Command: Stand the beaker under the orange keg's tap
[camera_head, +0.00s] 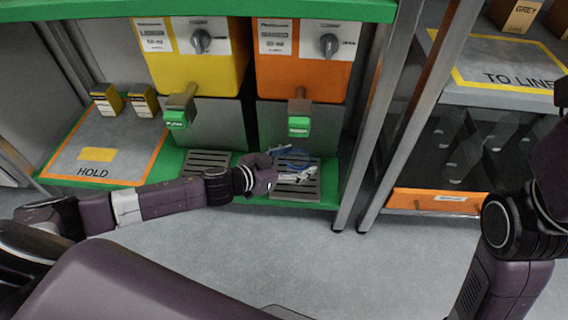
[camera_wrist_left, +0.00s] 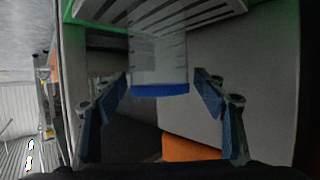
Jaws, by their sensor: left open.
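The orange keg (camera_head: 303,75) sits on the right of the shelf. Its tap (camera_head: 299,115), with a green handle, hangs over a slotted drip tray (camera_head: 308,188). The beaker (camera_head: 291,155), clear with a blue rim, is below the tap, partly hidden by my left gripper (camera_head: 290,168). In the left wrist view the beaker (camera_wrist_left: 158,66) appears to stand on the drip tray's slats (camera_wrist_left: 205,12). There my left gripper (camera_wrist_left: 161,84) is open, with a finger on each side of the blue rim and visible gaps between. My right gripper is out of view.
A yellow keg (camera_head: 195,60) with its own tap (camera_head: 180,108) and drip tray (camera_head: 206,163) stands to the left. A HOLD mat (camera_head: 75,160) with two small boxes lies farther left. Metal posts (camera_head: 385,120) bound the right side.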

